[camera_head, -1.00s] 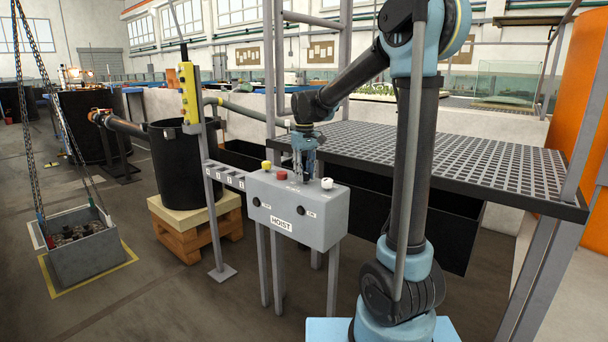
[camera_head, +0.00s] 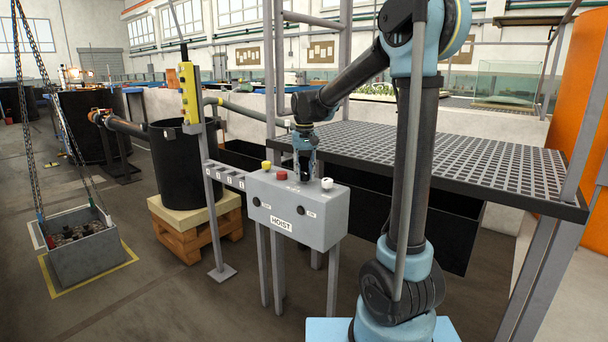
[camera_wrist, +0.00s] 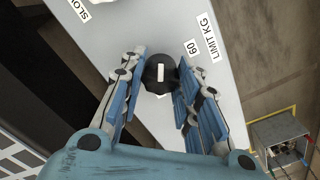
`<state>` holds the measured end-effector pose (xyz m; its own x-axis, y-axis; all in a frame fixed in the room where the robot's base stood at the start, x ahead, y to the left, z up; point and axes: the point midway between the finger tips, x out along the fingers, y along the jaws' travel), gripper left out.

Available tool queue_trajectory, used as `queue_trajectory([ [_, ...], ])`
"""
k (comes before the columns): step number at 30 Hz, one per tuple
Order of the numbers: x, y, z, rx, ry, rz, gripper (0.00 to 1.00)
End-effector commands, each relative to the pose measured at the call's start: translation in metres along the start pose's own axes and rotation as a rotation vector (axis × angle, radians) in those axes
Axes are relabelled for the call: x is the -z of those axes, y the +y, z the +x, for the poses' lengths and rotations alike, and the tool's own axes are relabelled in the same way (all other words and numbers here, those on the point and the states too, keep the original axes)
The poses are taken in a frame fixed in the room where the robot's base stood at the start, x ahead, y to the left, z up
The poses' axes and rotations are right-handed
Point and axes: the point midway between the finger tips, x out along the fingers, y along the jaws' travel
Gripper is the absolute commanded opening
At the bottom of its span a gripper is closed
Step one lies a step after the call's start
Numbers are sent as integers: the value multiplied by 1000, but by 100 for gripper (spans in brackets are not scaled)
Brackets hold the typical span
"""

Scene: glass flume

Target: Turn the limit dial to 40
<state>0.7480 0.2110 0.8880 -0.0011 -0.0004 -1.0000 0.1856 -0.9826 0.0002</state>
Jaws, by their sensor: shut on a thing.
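The limit dial (camera_wrist: 160,75) is a black knob with a white pointer line, on the grey top of the box marked HOIST (camera_head: 318,236). My gripper (camera_wrist: 161,77) is shut on it, one blue finger on each side. In the wrist view the pointer line runs nearly straight up and down. The label 60 (camera_wrist: 193,47) lies up and right of the dial, beside the LIMIT KG label (camera_wrist: 208,37). A sliver of white shows just below the dial; the fingers hide other marks. In the head view my gripper (camera_head: 303,178) is over the box top and the dial is hidden.
The box top also carries a yellow button (camera_head: 266,165), a red button (camera_head: 281,175) and a white knob (camera_head: 327,183). A yellow pendant (camera_head: 188,92) stands on a post to the left. A grated platform (camera_head: 450,165) lies close behind and right. A grey crate (camera_head: 84,255) hangs on chains.

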Motion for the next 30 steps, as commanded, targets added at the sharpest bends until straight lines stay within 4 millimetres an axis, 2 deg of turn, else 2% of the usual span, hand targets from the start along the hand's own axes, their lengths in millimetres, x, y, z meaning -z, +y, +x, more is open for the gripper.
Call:
queue_trajectory([
  [5,4,1,-1,-2,7,1,6],
  [6,4,1,-1,-2,7,1,39],
  [8,3,1,-1,-1,6,1,51],
  [20,1,0,-3,0,2,-1,51],
  [25,1,0,-20,0,2,-1,51],
  [30,2,0,-50,0,2,-1,51],
])
